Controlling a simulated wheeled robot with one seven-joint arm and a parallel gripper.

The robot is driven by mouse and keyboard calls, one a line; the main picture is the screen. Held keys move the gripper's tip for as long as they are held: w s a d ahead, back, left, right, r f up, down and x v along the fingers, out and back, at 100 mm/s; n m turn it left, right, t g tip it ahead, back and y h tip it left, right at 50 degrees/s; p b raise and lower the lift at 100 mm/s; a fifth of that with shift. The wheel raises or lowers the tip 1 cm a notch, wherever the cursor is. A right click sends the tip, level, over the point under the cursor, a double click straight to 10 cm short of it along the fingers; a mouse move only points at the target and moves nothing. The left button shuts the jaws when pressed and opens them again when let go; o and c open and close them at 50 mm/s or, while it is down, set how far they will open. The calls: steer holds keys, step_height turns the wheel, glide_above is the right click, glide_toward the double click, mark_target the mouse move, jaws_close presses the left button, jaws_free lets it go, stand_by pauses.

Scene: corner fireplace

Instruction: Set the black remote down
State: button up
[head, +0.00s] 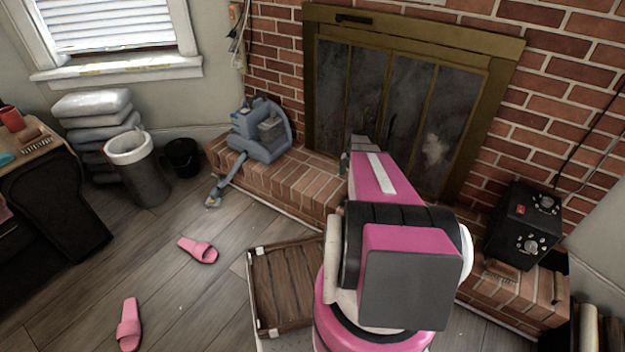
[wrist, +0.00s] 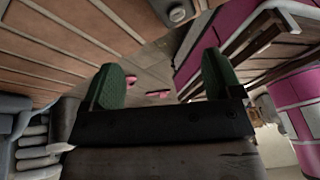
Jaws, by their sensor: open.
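My gripper (wrist: 161,62) shows in the wrist view with its two green-padded fingers wide apart. In the head view my gripper (head: 345,163) is mostly hidden behind my pink arm, in front of the fireplace and near the brick hearth (head: 290,187). I cannot make out the black remote for certain in either view. A dark piece with a round grey knob (wrist: 178,13) is cut off by the top edge of the wrist view, and I cannot tell what it is.
A blue-grey vacuum cleaner (head: 260,132) stands on the hearth's left part. A black box with dials (head: 522,232) stands on its right part. A wooden crate-like piece (head: 290,285) lies on the floor beside my base. Pink slippers (head: 198,250) lie on otherwise open floor at left.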

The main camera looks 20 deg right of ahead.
steer(key=s+a+r+m+t+h, duration=0.1)
steer(key=s+a+r+m, duration=0.8)
steer(key=a+m, duration=0.2)
steer(key=s+a+r+m+t+h, duration=0.1)
steer(key=s+a+r+m, duration=0.7)
steer(key=a, duration=0.5)
step_height(320, 180, up, 2)
steer(key=m, duration=0.3)
steer(key=shift+s+a+t+h, duration=0.3)
steer(key=shift+s+a+t, duration=0.1)
